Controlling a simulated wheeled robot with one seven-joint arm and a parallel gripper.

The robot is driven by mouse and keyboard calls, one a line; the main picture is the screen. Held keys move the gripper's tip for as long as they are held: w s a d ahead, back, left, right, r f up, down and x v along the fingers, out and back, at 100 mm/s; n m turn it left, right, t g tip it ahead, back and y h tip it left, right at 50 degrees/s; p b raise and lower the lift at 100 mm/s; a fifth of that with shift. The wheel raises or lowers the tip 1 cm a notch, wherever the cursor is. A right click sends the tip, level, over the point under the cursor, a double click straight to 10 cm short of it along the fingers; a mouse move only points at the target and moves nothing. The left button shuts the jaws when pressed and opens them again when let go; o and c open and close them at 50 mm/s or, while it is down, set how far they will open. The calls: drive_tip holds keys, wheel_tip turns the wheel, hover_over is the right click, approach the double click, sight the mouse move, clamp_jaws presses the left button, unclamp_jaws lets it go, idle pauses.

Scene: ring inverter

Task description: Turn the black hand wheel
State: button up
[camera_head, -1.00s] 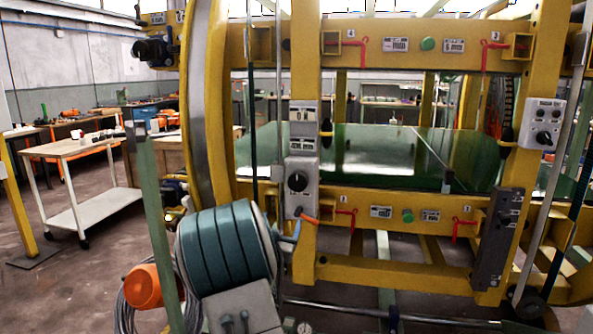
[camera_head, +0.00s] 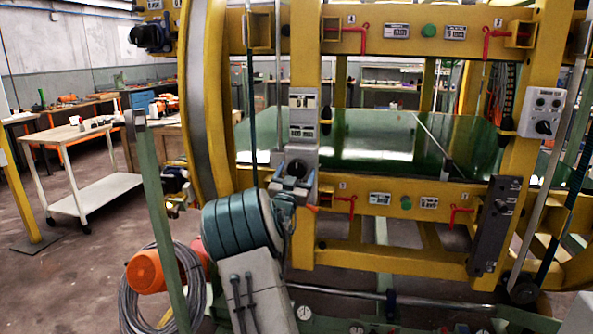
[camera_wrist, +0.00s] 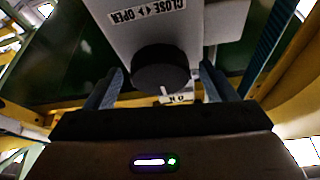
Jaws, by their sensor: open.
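The black hand wheel (camera_head: 297,168) is a round knob on a grey box on the yellow frame. In the wrist view the wheel (camera_wrist: 160,72) has a white pointer mark and sits under a "CLOSE OPEN" label that reads upside down. My gripper (camera_head: 292,184) is at the grey box, just below the wheel in the head view. In the wrist view my gripper (camera_wrist: 160,80) is open, with one blue-grey finger on each side of the wheel. Dark gaps show between fingers and wheel, and I cannot tell whether either touches. In the head view my gripper hides the wheel's lower part.
A yellow frame (camera_head: 395,196) surrounds the grey box, with red handles along its bars. Another grey panel (camera_head: 541,113) with a black knob is at right. A green post (camera_head: 160,210) stands left of my arm. An orange reel (camera_head: 146,271) and coiled cable are at lower left.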

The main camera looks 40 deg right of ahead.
drive_tip(key=shift+w+d+r, duration=0.2)
drive_tip(key=shift+w+d, duration=0.1)
drive_tip(key=shift+d, duration=0.1)
drive_tip(key=c, duration=1)
drive_tip(key=shift+f+m+b, duration=0.15)
drive_tip(key=shift+m+b, duration=0.25)
drive_tip(key=shift+b, duration=0.05)
